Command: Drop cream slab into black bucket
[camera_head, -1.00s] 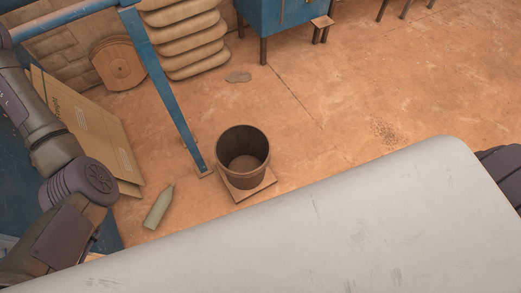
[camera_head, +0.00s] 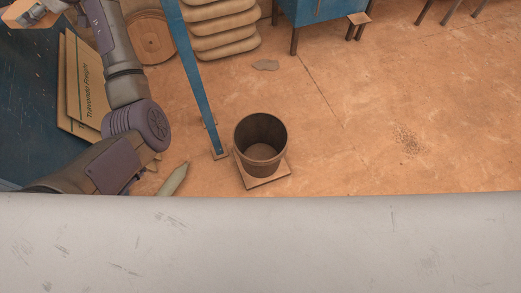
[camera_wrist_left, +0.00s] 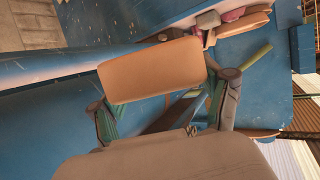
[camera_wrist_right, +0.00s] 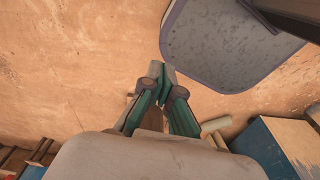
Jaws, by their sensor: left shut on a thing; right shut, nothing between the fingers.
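My left gripper (camera_wrist_left: 163,92) is shut on the cream slab (camera_wrist_left: 152,70), which looks tan-orange in the left wrist view and lies across the fingers above a blue surface. The black bucket (camera_head: 261,132) stands upright on the floor in the head view, on a small square board, and its visible inside looks empty. My left arm is at the left of the head view, apart from the bucket. My right gripper (camera_wrist_right: 166,90) is shut and empty, above the orange floor in the right wrist view.
A blue post (camera_head: 196,85) stands just left of the bucket. A green bottle (camera_head: 174,180) lies nearby, partly hidden. Cardboard sheets (camera_head: 85,85) lean at the left. Stacked sacks (camera_head: 222,30) and a blue cabinet (camera_head: 318,10) are behind. The floor right of the bucket is clear.

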